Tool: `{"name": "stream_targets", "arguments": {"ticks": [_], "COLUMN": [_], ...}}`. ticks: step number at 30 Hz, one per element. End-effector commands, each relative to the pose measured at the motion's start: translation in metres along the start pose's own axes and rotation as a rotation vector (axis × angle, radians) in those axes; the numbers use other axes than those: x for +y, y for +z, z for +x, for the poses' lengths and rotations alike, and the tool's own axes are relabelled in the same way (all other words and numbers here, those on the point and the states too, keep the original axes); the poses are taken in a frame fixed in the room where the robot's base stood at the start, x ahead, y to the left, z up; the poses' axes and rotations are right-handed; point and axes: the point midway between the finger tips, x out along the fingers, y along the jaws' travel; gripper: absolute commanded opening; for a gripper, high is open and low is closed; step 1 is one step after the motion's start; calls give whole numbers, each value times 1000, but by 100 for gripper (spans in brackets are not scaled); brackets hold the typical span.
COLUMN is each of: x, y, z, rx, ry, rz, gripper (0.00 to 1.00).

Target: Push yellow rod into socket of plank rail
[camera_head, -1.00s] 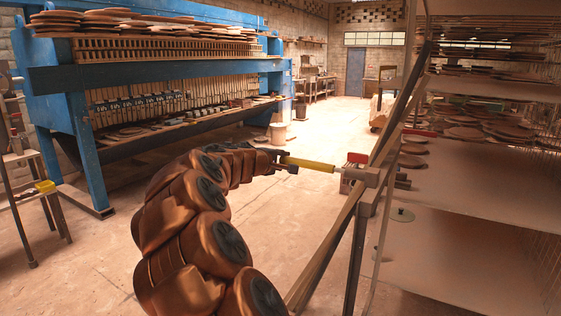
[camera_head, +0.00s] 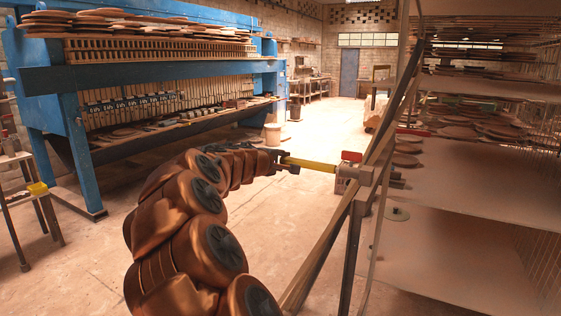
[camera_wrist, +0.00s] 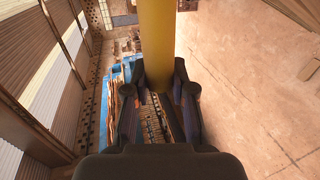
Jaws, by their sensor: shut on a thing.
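The yellow rod (camera_head: 311,164) lies nearly level in the head view, pointing right. My gripper (camera_head: 284,162) is shut on its left part. The rod's right end meets the pale socket block (camera_head: 356,173) on the plank rail (camera_head: 330,240); how deep it sits in the block I cannot tell. In the wrist view the rod (camera_wrist: 158,40) runs up out of the picture between the dark fingers of my gripper (camera_wrist: 160,85). The socket is out of the wrist view.
A red piece (camera_head: 351,156) shows at the top of the socket block. Shelves with flat discs (camera_head: 460,130) stand close on the right. A blue press (camera_head: 75,130) stands at the back left, with a small table (camera_head: 20,160) before it. The floor between is mostly clear.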

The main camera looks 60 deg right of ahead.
Motion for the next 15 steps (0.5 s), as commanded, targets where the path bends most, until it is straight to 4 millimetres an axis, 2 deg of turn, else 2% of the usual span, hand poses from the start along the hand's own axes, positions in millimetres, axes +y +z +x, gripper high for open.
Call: {"name": "stream_targets", "arguments": {"ticks": [7, 8, 15], "x": [0, 0, 0], "y": [6, 5, 5], "z": [0, 0, 0], "rx": [-1, -1, 0], "ry": [0, 0, 0], "rz": [0, 0, 0], "gripper": [0, 26, 51]}}
